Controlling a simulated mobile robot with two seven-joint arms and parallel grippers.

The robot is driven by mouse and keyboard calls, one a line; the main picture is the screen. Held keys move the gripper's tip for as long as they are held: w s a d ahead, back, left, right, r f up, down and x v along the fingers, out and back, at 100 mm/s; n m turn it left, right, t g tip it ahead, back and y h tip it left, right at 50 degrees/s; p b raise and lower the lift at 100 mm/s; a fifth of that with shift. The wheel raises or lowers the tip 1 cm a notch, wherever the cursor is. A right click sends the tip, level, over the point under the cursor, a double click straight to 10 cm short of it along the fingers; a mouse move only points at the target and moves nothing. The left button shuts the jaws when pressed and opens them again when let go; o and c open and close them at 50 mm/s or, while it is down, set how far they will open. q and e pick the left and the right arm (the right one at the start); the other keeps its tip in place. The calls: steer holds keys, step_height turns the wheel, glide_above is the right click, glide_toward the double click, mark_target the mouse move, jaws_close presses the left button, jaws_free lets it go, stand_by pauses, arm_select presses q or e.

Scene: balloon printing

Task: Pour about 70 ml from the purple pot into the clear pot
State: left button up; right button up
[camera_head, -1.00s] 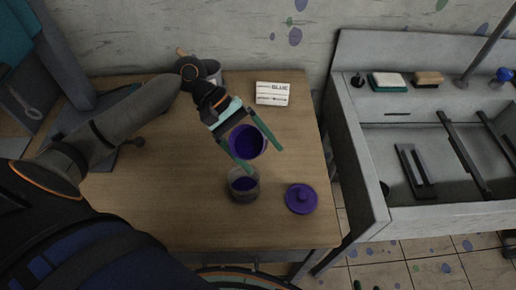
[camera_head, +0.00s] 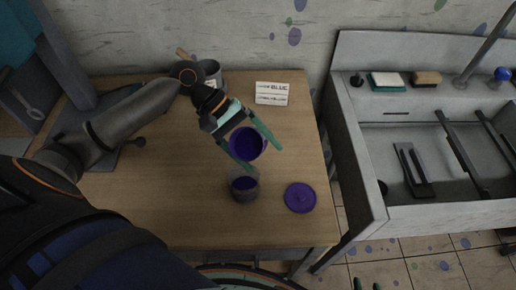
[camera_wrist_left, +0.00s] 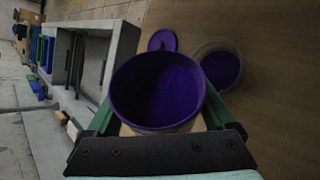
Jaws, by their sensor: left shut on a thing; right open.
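The purple pot (camera_head: 246,144) is held between the fingers of my left gripper (camera_head: 252,150), above the table and tilted, its open mouth facing the head camera. In the left wrist view the purple pot (camera_wrist_left: 158,90) shows purple inside, between the green fingers. The clear pot (camera_head: 243,186) stands on the table just below the purple pot and has purple liquid in it; it also shows in the left wrist view (camera_wrist_left: 220,68). I see no stream between the pots. A purple lid (camera_head: 300,198) lies to the right of the clear pot. My right gripper is not in view.
A sink (camera_head: 430,180) with sponges stands to the right, past a gap. The table's front left is clear.

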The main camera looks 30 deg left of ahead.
arm_select(q)
steer(key=shift+m+t+p, duration=0.3)
steer(key=shift+t+p, duration=0.4)
steer(key=shift+p, duration=0.1)
stand_by(0.6)
steer(key=shift+w, duration=0.1)
steer(key=shift+f, duration=0.1)
stand_by(0.3)
steer(key=shift+g+p, duration=0.3)
steer(key=shift+n+g, duration=0.4)
steer(key=shift+g, duration=0.1)
steer(key=shift+s+d+r+n+g+h, duration=0.15)
steer(key=shift+n+g, duration=0.1)
steer(key=shift+g, duration=0.2)
steer(key=shift+s+a+r+n+g+h, duration=0.15)
steer(key=shift+n+g, duration=0.1)
steer(key=shift+g, duration=0.2)
steer(key=shift+s+d+f+g+h, duration=0.1)
steer(key=shift+s+g+h, duration=0.05)
steer(key=shift+g+h, duration=0.2)
steer(key=shift+n, duration=0.3)
